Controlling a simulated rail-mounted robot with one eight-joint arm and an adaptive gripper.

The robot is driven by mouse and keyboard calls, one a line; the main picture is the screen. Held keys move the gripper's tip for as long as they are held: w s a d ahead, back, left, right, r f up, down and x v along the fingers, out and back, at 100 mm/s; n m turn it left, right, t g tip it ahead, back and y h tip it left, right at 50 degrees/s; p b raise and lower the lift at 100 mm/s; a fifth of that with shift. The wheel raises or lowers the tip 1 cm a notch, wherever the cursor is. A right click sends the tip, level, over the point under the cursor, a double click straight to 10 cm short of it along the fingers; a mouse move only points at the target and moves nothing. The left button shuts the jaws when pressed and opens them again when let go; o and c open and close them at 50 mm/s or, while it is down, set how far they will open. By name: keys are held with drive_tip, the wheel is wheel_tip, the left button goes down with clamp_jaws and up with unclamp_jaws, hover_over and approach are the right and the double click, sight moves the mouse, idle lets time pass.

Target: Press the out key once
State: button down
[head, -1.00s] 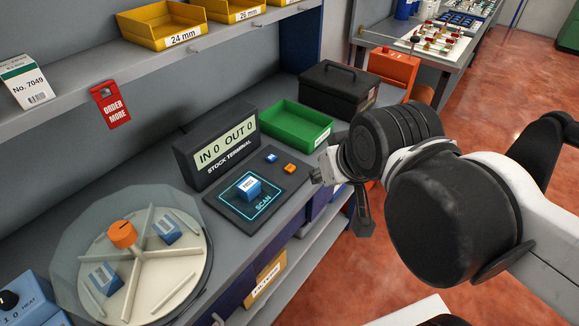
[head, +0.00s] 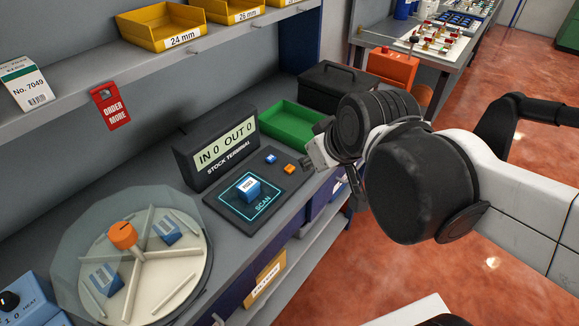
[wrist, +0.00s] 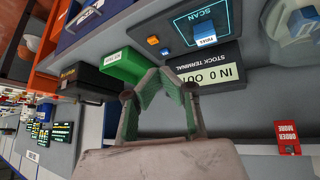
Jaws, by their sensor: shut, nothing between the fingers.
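The stock terminal (head: 215,152) stands on the bench, its display reading IN 0 OUT 0. On the panel at its right front are a small blue key (head: 271,159) and a small orange key (head: 289,168); their labels are too small to read. Both also show in the wrist view, the orange key (wrist: 153,40) and the blue key (wrist: 165,52). My gripper (wrist: 158,76) is shut and empty, its fingertips together. In the head view it is just right of the orange key, apart from it, and partly hidden by my wrist.
A blue-and-white box (head: 247,190) sits on the scan pad. A green bin (head: 290,123) and a black toolbox (head: 333,88) stand behind the panel. A covered turntable (head: 135,262) is at the left front. A shelf with yellow bins (head: 163,27) runs above.

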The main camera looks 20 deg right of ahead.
drive_tip(key=w+f+n+y, duration=0.1)
drive_tip(key=w+f+n, duration=0.1)
drive_tip(key=w+n, duration=0.5)
drive_tip(key=n+t+p, duration=0.1)
drive_tip(key=n+p, duration=0.1)
drive_tip(key=n, duration=0.1)
hover_over(290, 168)
wheel_tip(290, 168, down, 4)
drive_tip(key=shift+r+y, duration=0.15)
drive_tip(key=shift+y, duration=0.25)
drive_tip(key=shift+m+b, duration=0.3)
drive_tip(key=shift+b, duration=0.05)
wheel_tip(290, 168, down, 9)
drive_tip(key=b, duration=0.7)
idle(0.7)
drive_tip(key=shift+f+b, duration=0.35)
drive_tip(key=shift+b, duration=0.1)
